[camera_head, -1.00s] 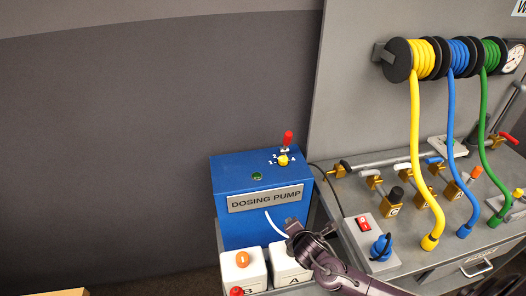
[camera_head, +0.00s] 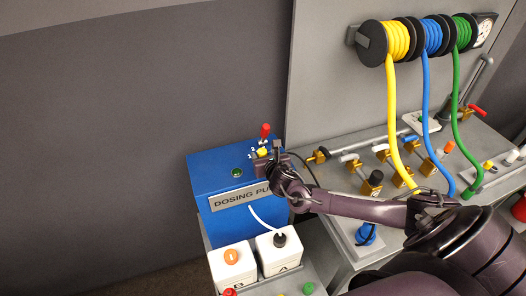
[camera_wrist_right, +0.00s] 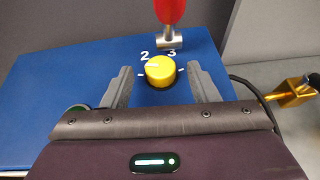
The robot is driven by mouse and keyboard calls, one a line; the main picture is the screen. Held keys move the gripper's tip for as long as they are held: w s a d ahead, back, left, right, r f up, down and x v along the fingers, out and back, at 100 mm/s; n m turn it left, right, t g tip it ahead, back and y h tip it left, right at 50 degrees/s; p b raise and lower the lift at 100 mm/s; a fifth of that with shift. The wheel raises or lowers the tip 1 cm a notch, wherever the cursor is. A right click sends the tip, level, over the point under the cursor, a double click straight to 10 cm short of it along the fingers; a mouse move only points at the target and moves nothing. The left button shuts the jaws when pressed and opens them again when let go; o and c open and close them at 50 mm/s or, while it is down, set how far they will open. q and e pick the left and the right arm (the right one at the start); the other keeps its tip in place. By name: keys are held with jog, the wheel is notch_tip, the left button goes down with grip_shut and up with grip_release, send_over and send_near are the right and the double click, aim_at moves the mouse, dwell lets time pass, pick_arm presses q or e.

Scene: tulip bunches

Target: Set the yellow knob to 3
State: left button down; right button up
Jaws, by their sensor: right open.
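The yellow knob (camera_head: 263,152) sits on top of the blue dosing pump (camera_head: 212,180), in front of a red-handled lever (camera_head: 265,131). In the right wrist view the knob (camera_wrist_right: 160,72) has a pale mark on its upper left side, toward the printed 2. The printed 3 is at its upper right. My right gripper (camera_head: 270,155) is at the knob; in the wrist view my right gripper (camera_wrist_right: 160,80) is open, with one finger on each side of the knob and gaps between. My left gripper is out of view.
The red lever (camera_wrist_right: 169,20) stands close behind the knob. White containers A (camera_head: 280,255) and B (camera_head: 232,265) stand in front of the pump. A bench with brass valves (camera_head: 371,184) and yellow, blue and green hoses (camera_head: 391,110) is at the right.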

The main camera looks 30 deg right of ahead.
jog(key=shift+w+d+f, duration=0.15)
jog(key=shift+w+f, duration=0.05)
jog(key=shift+w, duration=0.3)
jog(key=shift+w+d+f, duration=0.15)
jog(key=shift+w+f, duration=0.05)
jog(key=shift+w, duration=0.1)
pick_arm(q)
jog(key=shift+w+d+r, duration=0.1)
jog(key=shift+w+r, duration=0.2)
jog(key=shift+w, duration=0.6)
pick_arm(e)
jog(key=c, duration=1)
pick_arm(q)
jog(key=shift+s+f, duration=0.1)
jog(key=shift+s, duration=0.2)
